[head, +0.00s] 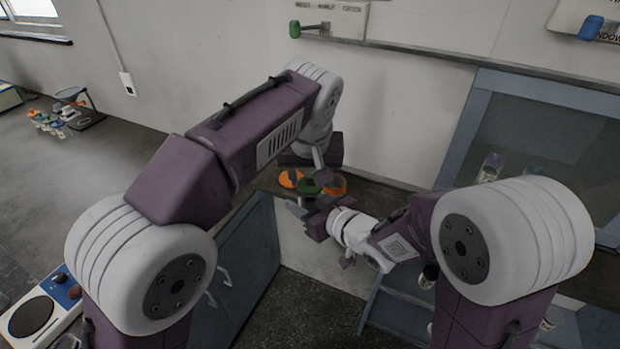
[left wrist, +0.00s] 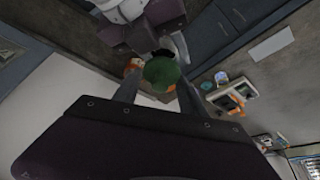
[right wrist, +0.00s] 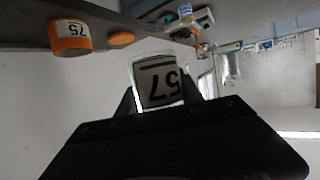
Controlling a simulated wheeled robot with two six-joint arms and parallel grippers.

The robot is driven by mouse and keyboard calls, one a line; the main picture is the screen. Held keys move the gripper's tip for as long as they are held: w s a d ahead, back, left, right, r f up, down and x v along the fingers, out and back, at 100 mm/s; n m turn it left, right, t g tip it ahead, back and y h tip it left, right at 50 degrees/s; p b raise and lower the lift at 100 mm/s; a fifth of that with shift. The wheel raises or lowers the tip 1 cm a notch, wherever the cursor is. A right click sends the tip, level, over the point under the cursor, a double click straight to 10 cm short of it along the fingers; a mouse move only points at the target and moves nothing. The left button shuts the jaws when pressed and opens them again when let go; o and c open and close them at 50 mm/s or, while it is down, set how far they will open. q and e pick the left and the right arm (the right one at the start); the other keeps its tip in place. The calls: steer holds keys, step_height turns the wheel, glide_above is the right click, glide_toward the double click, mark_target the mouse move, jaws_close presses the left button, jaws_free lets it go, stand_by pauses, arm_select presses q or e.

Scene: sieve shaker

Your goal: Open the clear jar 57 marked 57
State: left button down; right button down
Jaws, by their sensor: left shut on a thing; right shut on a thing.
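The clear jar 57 (right wrist: 158,82) is between the fingers of my right gripper (right wrist: 160,100), which is shut on it. Its label shows 57 upside down in the right wrist view. A round green lid (left wrist: 160,73) is between the fingers of my left gripper (left wrist: 157,92), which is shut on it from above. The lid also shows in the head view (head: 308,187), where my arms hide most of the jar. I cannot tell whether the lid is still seated on the jar.
An orange jar (right wrist: 70,36) with a label that seems to read 75 stands close by, with an orange disc (right wrist: 120,39) beside it. A small balance-like device (head: 75,100) and coloured jars (head: 45,123) stand on the far left counter. A blue-framed cabinet (head: 470,130) is at right.

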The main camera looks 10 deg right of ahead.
mark_target(310, 175)
stand_by(0.3)
arm_select(q)
steer(key=shift+r, duration=2.05)
